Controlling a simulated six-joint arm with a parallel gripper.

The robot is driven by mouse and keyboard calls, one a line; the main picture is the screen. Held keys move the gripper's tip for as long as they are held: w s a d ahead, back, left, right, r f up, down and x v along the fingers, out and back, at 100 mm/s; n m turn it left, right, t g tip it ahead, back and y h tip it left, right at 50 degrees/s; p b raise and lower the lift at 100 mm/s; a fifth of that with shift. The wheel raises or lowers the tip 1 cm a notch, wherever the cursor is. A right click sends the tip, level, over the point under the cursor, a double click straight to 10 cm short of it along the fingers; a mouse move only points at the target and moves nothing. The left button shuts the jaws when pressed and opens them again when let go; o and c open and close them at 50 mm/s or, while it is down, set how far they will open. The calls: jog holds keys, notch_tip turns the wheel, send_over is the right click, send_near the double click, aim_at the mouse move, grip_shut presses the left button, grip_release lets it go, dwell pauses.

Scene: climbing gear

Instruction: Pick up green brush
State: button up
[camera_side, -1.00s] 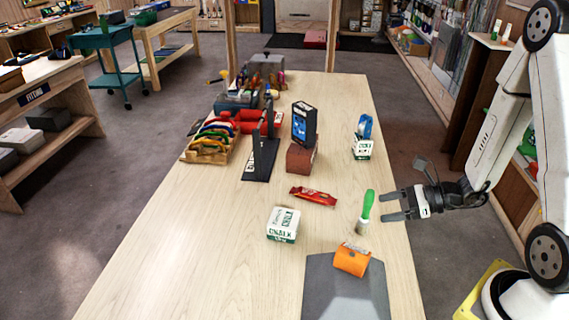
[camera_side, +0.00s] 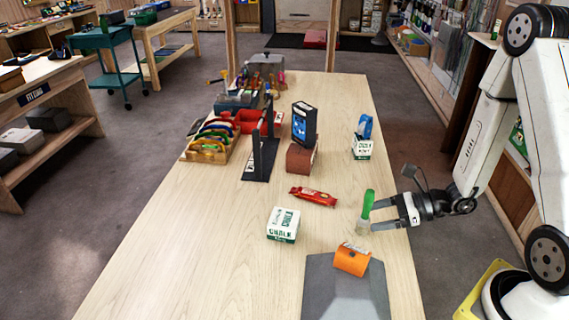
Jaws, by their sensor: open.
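The green brush (camera_side: 368,203) is near the right edge of the wooden table, its green handle pointing up and its pale end low at the tabletop. My gripper (camera_side: 373,215) comes in from the right with its two fingers pointing left. The fingers are apart and level with the brush. The far fingertip overlaps the lower handle in this view, and the near fingertip reaches the pale end. I cannot tell whether either finger touches the brush.
An orange roll (camera_side: 352,259) lies on a grey mat (camera_side: 345,294) in front of the brush. A chalk box (camera_side: 283,225) and a red wrapper (camera_side: 313,196) lie to the left. A white box (camera_side: 362,148) stands behind. The table between them is clear.

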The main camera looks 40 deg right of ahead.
aim_at(355, 231)
jog(key=shift+x, duration=2.6)
jog(key=shift+s, duration=0.1)
grip_shut()
